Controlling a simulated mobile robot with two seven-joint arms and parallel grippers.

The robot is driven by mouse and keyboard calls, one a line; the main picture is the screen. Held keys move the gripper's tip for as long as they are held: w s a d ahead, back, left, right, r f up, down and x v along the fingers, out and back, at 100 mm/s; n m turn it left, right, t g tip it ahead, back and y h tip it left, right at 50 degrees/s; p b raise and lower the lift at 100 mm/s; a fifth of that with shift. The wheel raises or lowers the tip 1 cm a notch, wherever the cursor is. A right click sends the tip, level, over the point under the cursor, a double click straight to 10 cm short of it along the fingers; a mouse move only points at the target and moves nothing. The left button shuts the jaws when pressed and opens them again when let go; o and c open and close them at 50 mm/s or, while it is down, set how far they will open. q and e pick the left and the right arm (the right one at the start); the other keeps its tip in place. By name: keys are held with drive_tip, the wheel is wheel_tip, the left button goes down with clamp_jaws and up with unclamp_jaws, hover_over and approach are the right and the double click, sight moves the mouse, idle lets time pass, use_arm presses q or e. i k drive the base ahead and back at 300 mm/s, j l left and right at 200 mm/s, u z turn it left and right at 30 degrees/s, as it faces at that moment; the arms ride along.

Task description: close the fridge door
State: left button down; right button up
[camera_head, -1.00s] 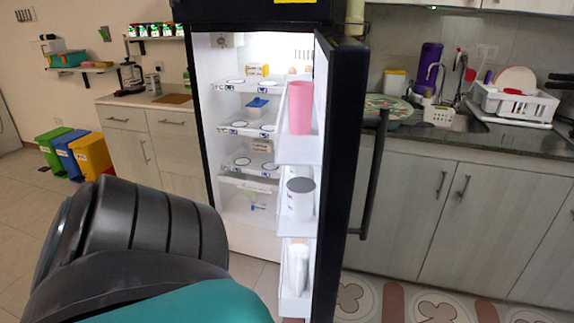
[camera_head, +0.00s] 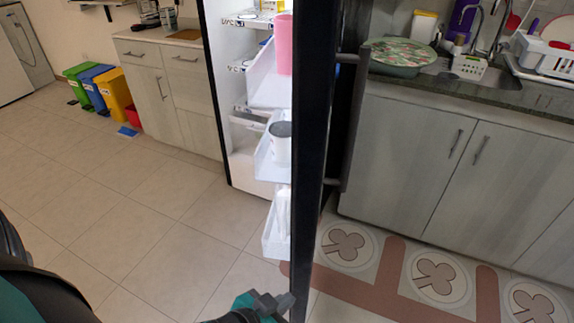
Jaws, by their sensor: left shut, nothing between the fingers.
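The fridge door (camera_head: 311,120) stands open, almost edge-on to me, with its black edge running down the middle of the view. Its dark handle (camera_head: 356,130) is on the right, outer side. White door shelves on its left, inner side hold a pink cup (camera_head: 284,45) and a white container with a grey lid (camera_head: 281,143). The lit fridge interior (camera_head: 240,95) shows behind, partly hidden by the door. My left gripper (camera_head: 284,302) is shut and empty at the bottom, close by the lower door edge on its inner side; contact is unclear. My right gripper is out of view.
A counter with grey cabinets (camera_head: 440,150) stands right of the fridge, a patterned mat (camera_head: 385,270) on the floor before it. Another cabinet (camera_head: 165,95) and coloured bins (camera_head: 112,92) stand at the left. The tiled floor (camera_head: 130,200) at left is clear.

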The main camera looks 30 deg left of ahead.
sight(307, 93)
drive_tip(key=i+l+u, duration=0.2)
drive_tip(key=u, duration=0.25)
drive_tip(key=i+l+u, duration=0.1)
drive_tip(key=l+u, duration=0.35)
drive_tip(key=i+l+u, duration=0.1)
drive_tip(key=l+u, duration=0.2)
drive_tip(key=u, duration=0.75)
drive_tip(key=i, duration=0.1)
